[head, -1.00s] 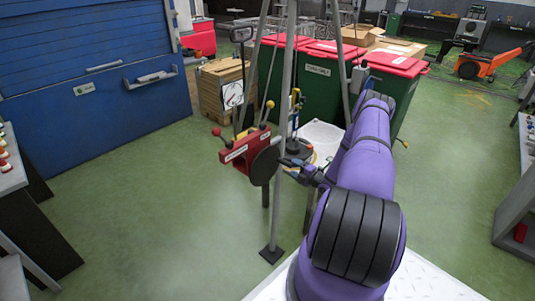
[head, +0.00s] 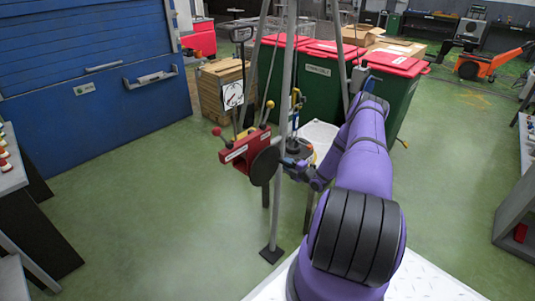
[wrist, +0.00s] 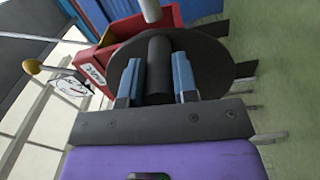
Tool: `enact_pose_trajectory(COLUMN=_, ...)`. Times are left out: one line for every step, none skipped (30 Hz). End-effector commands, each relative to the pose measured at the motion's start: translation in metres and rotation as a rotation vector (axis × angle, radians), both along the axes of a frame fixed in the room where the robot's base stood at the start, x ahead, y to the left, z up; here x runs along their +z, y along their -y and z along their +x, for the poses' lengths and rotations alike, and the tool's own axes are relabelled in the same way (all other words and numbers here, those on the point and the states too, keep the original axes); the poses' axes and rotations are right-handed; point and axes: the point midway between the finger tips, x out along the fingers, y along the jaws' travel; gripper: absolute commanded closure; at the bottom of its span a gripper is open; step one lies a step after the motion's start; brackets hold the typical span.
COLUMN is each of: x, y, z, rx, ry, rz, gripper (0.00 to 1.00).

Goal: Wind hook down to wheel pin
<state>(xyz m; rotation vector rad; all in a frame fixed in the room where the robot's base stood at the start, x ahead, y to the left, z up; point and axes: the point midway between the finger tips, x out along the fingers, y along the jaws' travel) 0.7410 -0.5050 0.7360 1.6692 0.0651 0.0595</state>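A red winch box (head: 243,150) with a dark round disc (head: 264,166) is mounted on a leg of the tripod. In the wrist view the disc (wrist: 210,68) carries a black cylindrical handle (wrist: 159,68). My gripper (wrist: 159,62) has its two blue fingers on either side of this handle, with a narrow gap showing at the left finger. In the head view my gripper (head: 291,165) is at the disc, partly hidden by the leg. A yellow and blue hook block (head: 296,104) hangs inside the tripod above a dark wheel (head: 299,147). The hook tip and wheel pin are too small to tell.
The grey tripod leg (head: 278,205) stands close beside my gripper. A white dial (head: 233,94) is behind the winch, and levers with red and yellow knobs stick out of the box. Green bins with red lids (head: 388,88) stand behind. Green floor (head: 150,215) is clear at left.

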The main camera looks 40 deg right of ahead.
Motion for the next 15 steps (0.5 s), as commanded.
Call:
enact_pose_trajectory(x=-0.0001, y=0.0000, z=-0.0001, rx=0.000, ry=-0.001, rz=0.000, gripper=0.87)
enact_pose_trajectory(x=-0.0001, y=0.0000, z=-0.0002, rx=0.000, ry=-0.001, rz=0.000, gripper=0.94)
enact_pose_trajectory(x=-0.0001, y=0.0000, z=-0.0002, rx=0.000, ry=-0.001, rz=0.000, gripper=1.00)
enact_pose_trajectory(x=-0.0001, y=0.0001, z=-0.0002, rx=0.000, ry=-0.001, rz=0.000, gripper=1.00)
enact_pose_trajectory(x=-0.0001, y=0.0001, z=-0.0002, rx=0.000, ry=-0.001, rz=0.000, gripper=1.00)
enact_pose_trajectory(x=0.0000, y=0.0001, z=-0.0002, rx=0.000, ry=-0.001, rz=-0.001, gripper=1.00)
enact_pose_trajectory(x=0.0003, y=0.0002, z=-0.0003, rx=0.000, ry=-0.001, rz=-0.004, gripper=1.00)
enact_pose_trajectory(x=0.0008, y=0.0001, z=-0.0002, rx=0.000, ry=0.000, rz=-0.009, gripper=1.00)
enact_pose_trajectory(x=0.0018, y=0.0002, z=-0.0003, rx=0.000, ry=0.001, rz=-0.018, gripper=1.00)
enact_pose_trajectory(x=0.0028, y=0.0003, z=-0.0003, rx=0.000, ry=0.002, rz=-0.027, gripper=1.00)
enact_pose_trajectory(x=0.0039, y=0.0004, z=-0.0003, rx=0.000, ry=0.003, rz=-0.039, gripper=1.00)
enact_pose_trajectory(x=0.0055, y=0.0005, z=-0.0003, rx=0.000, ry=0.004, rz=-0.054, gripper=1.00)
enact_pose_trajectory(x=0.0066, y=0.0005, z=-0.0004, rx=0.000, ry=0.005, rz=-0.067, gripper=1.00)
enact_pose_trajectory(x=0.0076, y=0.0006, z=-0.0004, rx=0.000, ry=0.006, rz=-0.079, gripper=1.00)
enact_pose_trajectory(x=0.0090, y=0.0006, z=-0.0005, rx=0.000, ry=0.007, rz=-0.094, gripper=1.00)
